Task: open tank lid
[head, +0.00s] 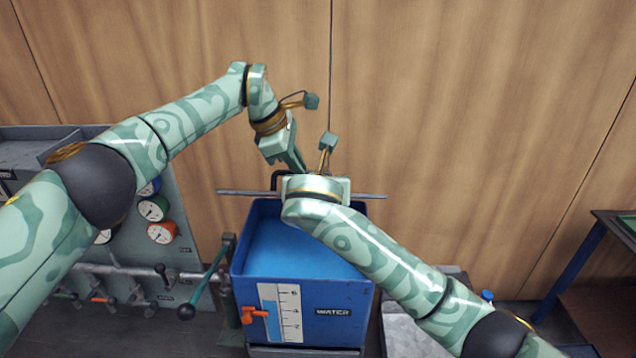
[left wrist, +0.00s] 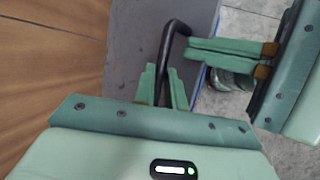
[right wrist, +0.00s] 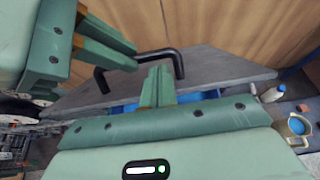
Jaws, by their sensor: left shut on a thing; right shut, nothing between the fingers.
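The blue water tank (head: 315,290) stands at centre in the head view, with its blue inside showing. Its grey lid (head: 237,192) shows nearly edge-on at the back, raised off the opening. The lid also shows in the right wrist view (right wrist: 212,65), with blue below it. The black lid handle (right wrist: 145,55) is a bent bar. My left gripper (head: 299,170) is shut on the handle, which runs between its fingers in the left wrist view (left wrist: 165,85). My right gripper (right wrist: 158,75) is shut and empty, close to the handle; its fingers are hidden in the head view.
A panel with gauges (head: 161,232) and valves stands left of the tank. A long lever (head: 205,278) with a dark knob rises close to its left side. A wooden wall (head: 450,120) is behind. A dark table (head: 612,225) stands at the right.

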